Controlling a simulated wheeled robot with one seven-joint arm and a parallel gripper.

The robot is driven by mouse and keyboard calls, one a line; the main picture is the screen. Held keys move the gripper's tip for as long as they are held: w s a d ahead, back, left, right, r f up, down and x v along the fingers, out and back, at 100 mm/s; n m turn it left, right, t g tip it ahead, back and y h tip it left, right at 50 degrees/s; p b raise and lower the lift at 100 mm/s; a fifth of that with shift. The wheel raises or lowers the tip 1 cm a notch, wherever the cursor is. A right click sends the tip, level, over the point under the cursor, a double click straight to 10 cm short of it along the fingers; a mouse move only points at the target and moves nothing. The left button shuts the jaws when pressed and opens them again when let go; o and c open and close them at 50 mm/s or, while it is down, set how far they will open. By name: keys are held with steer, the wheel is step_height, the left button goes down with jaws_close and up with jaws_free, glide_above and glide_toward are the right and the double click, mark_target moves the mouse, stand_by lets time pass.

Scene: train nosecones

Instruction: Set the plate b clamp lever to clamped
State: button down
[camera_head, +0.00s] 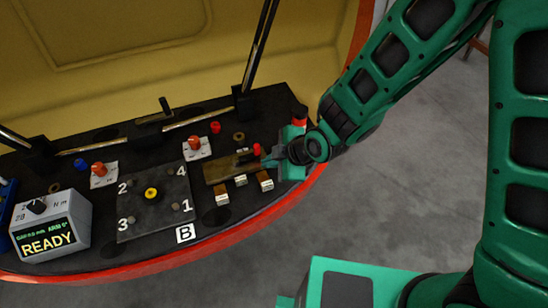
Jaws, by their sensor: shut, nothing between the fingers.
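The dark square plate (153,222) lies on the black deck, with a yellow centre, corner numbers 1 to 4 and a "B" label (185,234) below it. A red-knobbed control on a white base (197,147) stands just beyond its top right corner. A similar red-knobbed control (102,174) stands beyond its top left. I cannot tell which is the clamp lever, nor read either setting. My gripper (264,161) is shut and empty, low over the right part of the deck, beside a small red knob (257,149). Its fingertips are small and partly hidden.
A brown block (216,171) and several small brown and metal pieces lie left of and below my gripper. A grey box reading "READY" (50,228) stands at the left. The deck's red rim (205,252) curves along the front.

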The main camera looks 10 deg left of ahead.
mark_target(245, 155)
steer(key=x, duration=0.2)
steer(key=shift+a+f, duration=0.15)
steer(key=shift+f, duration=0.15)
steer(key=shift+w+a, duration=0.25)
steer(key=shift+w, duration=0.3)
steer(key=shift+w+a, duration=0.2)
steer(key=shift+w, duration=0.35)
steer(key=shift+w+a, duration=0.35)
steer(key=shift+w, duration=0.45)
